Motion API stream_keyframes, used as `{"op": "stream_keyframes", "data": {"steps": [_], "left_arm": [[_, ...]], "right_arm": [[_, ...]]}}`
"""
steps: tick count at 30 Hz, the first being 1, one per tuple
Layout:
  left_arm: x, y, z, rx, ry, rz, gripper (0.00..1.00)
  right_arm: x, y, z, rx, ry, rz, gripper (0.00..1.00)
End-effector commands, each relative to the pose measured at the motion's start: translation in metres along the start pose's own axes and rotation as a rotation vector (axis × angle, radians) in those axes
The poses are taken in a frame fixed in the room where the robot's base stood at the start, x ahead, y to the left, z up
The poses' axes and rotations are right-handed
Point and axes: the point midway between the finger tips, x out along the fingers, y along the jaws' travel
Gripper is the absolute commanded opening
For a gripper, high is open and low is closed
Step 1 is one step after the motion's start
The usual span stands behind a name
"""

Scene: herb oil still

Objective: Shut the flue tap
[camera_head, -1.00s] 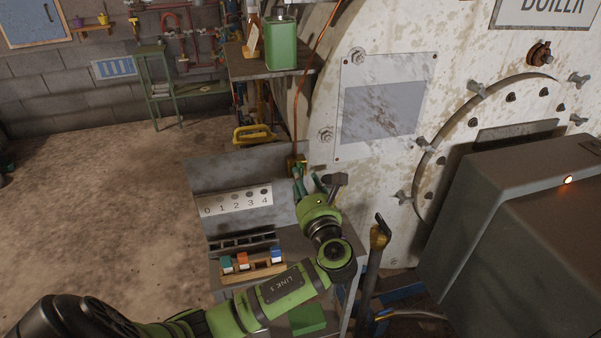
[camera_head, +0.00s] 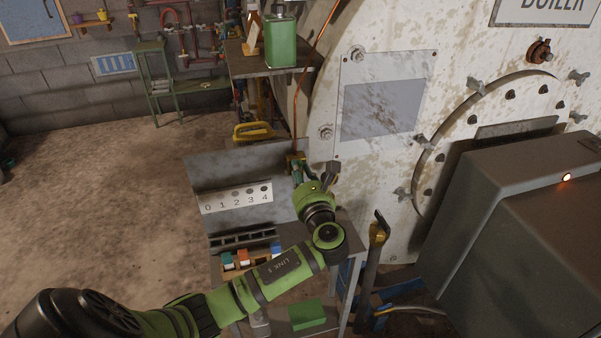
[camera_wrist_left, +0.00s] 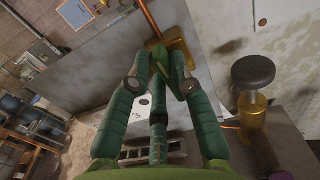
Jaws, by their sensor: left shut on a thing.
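The flue tap is most likely the small brass fitting (camera_head: 293,158) at the foot of the copper pipe, beside the white boiler. It also shows in the left wrist view as a brass block (camera_wrist_left: 179,52) just beyond my fingertips. My left gripper (camera_head: 298,172) reaches up to it from below. In the left wrist view its green fingers (camera_wrist_left: 164,75) close together on a small part in front of the brass block, apparently the tap's handle. The fingers hide most of that part, so its exact angle cannot be told. My right gripper is in neither view.
A grey bench with an upright back panel (camera_head: 230,165) and number strip (camera_head: 236,199) lies left of the gripper. A black-topped brass fitting (camera_wrist_left: 253,90) stands close at its right in the wrist view. A shelf (camera_head: 245,69) with a green can (camera_head: 281,42) hangs above.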

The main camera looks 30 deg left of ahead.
Motion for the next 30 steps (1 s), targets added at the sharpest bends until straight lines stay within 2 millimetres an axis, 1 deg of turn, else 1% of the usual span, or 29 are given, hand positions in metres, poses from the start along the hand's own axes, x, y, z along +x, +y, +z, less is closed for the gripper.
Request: {"op": "stream_keyframes", "data": {"steps": [5,11,20,30], "left_arm": [[-0.001,0.001,-0.002,-0.047,0.002,0.001,0.00],[-0.001,0.003,-0.003,-0.170,0.002,0.000,0.00],[-0.001,0.007,-0.007,-0.447,0.003,0.001,0.00],[-0.001,0.011,-0.013,-0.772,0.003,0.001,0.00]], "right_arm": [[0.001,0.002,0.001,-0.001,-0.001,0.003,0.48],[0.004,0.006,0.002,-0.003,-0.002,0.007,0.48],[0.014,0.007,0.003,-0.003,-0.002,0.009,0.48],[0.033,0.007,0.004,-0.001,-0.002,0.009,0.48]]}}
